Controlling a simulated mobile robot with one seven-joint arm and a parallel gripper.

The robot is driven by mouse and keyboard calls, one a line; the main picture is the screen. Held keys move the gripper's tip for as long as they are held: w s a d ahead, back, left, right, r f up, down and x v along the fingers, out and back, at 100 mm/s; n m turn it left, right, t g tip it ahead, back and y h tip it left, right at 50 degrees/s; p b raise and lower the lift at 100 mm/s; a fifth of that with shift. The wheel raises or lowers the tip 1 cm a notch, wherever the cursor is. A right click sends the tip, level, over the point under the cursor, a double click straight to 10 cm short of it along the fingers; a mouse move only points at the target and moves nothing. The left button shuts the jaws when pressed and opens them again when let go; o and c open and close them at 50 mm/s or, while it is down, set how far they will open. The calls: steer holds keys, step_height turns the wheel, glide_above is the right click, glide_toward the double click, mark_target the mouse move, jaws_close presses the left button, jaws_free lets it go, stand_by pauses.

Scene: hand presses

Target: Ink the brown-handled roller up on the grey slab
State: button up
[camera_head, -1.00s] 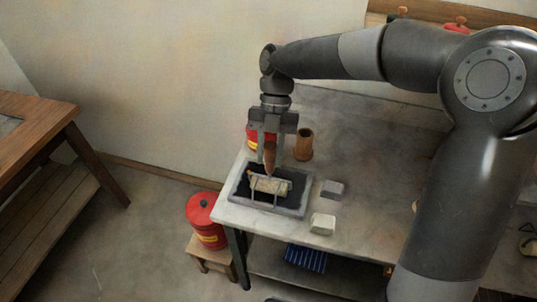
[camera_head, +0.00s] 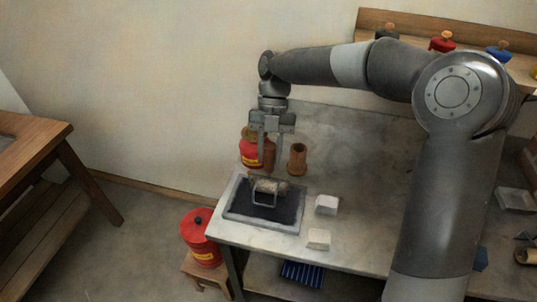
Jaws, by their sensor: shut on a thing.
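The grey slab (camera_head: 262,226) lies at the left end of the bench, with a black inked patch inside its pale rim. The brown-handled roller (camera_head: 268,187) is over the back part of this patch. Its barrel is greyish and mottled, with a thin metal frame. I cannot tell whether the barrel touches the ink or is just above it. My gripper (camera_head: 268,157) points down above the slab and is shut on the roller's brown handle, which stands upright between the fingers and is partly hidden by them.
The bench's middle is clear.

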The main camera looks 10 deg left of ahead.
steer(key=s, duration=0.7)
steer(key=shift+f, duration=0.15)
stand_by(0.5)
steer(key=shift+r, duration=2.55)
steer(key=shift+w, duration=0.1)
